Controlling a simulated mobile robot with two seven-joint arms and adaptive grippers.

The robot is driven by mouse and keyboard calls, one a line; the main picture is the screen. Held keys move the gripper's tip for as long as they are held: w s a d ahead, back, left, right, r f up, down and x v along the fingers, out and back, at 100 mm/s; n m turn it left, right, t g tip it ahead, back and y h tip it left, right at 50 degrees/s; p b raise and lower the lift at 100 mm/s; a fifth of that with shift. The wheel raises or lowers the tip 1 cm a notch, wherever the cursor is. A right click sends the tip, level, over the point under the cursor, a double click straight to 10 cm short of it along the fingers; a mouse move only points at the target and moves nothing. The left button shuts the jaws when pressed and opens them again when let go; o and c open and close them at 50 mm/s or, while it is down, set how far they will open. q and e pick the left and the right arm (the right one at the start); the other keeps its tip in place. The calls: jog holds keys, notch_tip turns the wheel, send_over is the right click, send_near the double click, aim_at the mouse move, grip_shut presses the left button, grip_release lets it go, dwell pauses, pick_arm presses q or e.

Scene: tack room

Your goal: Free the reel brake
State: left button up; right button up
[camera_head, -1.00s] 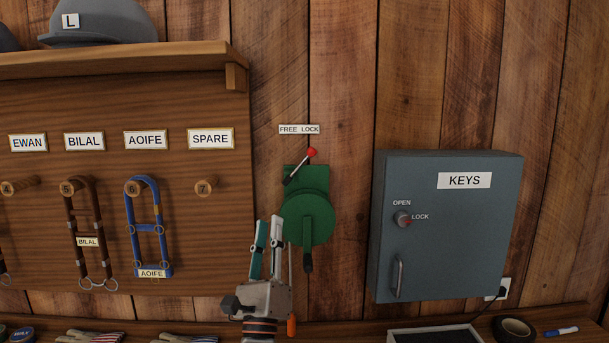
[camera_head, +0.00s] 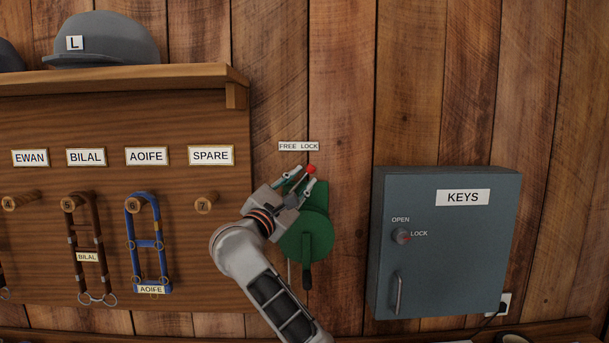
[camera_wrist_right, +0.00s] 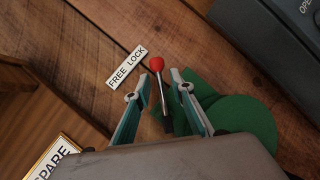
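The green reel (camera_head: 318,233) is mounted on the plank wall, with a crank handle (camera_head: 307,275) hanging down. Its brake lever has a red knob (camera_head: 311,169) and leans right, toward the LOCK word of the FREE LOCK label (camera_head: 298,146) above it. My right gripper (camera_head: 303,177) is at the lever with its fingers apart. In the right wrist view the lever's metal rod (camera_wrist_right: 162,98) runs between the open fingers (camera_wrist_right: 165,80), with the red knob (camera_wrist_right: 156,64) just beyond the tips. I cannot tell whether either finger touches the rod. My left gripper is out of view.
A grey-blue key cabinet (camera_head: 440,270) with an OPEN/LOCK knob (camera_head: 401,236) juts out right of the reel. A wooden peg board (camera_head: 225,270) with hanging halters and a shelf (camera_head: 120,77) above is on the left. Bare planks lie between reel and cabinet.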

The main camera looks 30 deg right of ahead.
jog(key=shift+x, duration=1)
jog(key=shift+c, duration=0.4)
grip_shut()
